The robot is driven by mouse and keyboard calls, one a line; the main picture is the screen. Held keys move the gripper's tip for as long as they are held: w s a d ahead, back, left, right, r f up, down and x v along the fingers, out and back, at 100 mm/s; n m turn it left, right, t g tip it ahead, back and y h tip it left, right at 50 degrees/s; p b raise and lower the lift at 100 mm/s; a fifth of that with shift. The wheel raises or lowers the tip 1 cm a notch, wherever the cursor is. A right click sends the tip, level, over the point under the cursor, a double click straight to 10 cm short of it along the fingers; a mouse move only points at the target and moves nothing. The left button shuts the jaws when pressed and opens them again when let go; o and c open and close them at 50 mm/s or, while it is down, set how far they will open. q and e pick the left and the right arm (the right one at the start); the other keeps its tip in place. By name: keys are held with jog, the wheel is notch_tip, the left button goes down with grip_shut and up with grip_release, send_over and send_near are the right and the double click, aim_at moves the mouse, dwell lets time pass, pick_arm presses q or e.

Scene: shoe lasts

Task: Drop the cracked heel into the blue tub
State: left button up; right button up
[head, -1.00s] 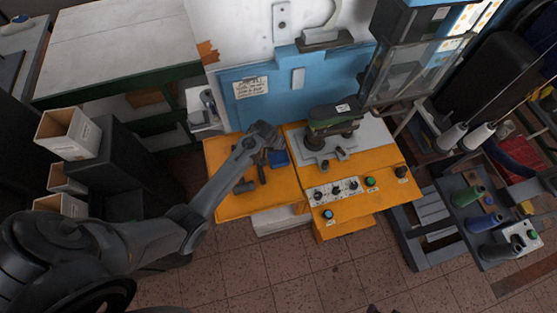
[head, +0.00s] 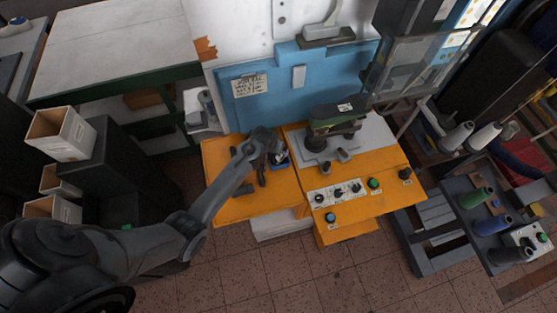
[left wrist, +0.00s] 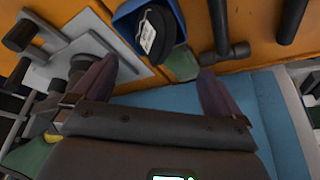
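The blue tub (head: 285,167) sits on the orange bench top, near the left end of the green-topped machine. It also shows at the top of the left wrist view (left wrist: 124,27). A dark heel with a white tag (left wrist: 158,36) lies within the tub's outline, apart from my fingers; any crack on it cannot be made out. In the head view the heel (head: 279,157) is small and partly behind my left gripper (head: 268,141). In the left wrist view the two purple fingers of my left gripper (left wrist: 158,88) are spread wide with nothing between them. My right gripper is not in view.
A dark hammer (left wrist: 224,48) lies beside the tub, and other dark tools (head: 243,189) lie on the orange bench (head: 222,210). The machine (head: 332,128) and its control panel (head: 338,192) stand to the right. A blue panel (head: 270,100) rises behind.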

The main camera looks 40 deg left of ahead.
pick_arm(q)
jog(key=shift+s+r, duration=0.2)
jog(key=shift+r, duration=0.3)
jog(key=v, duration=0.9)
jog(key=shift+r, duration=0.35)
jog(key=shift+s+d, duration=0.1)
jog(key=s+d+f+m+g+p, duration=0.1)
jog(key=s+d+p, duration=0.1)
jog(key=s, duration=0.6)
jog(key=s+d+f+m+g+p, duration=0.1)
jog(key=s+d+f+p, duration=0.15)
jog(key=s, duration=0.65)
jog(key=s+d+r+m, duration=0.1)
jog(key=s+d+r, duration=0.1)
jog(key=r, duration=0.3)
jog(key=s+d+r+m+h+p, duration=0.1)
jog(key=s+d+r, duration=0.2)
jog(key=r, duration=0.2)
jog(key=s+d+r+m+t+p, duration=0.1)
jog(key=s+d+r, duration=0.1)
jog(key=r, duration=0.4)
jog(key=shift+s+d, duration=0.15)
jog(key=shift+d, duration=0.3)
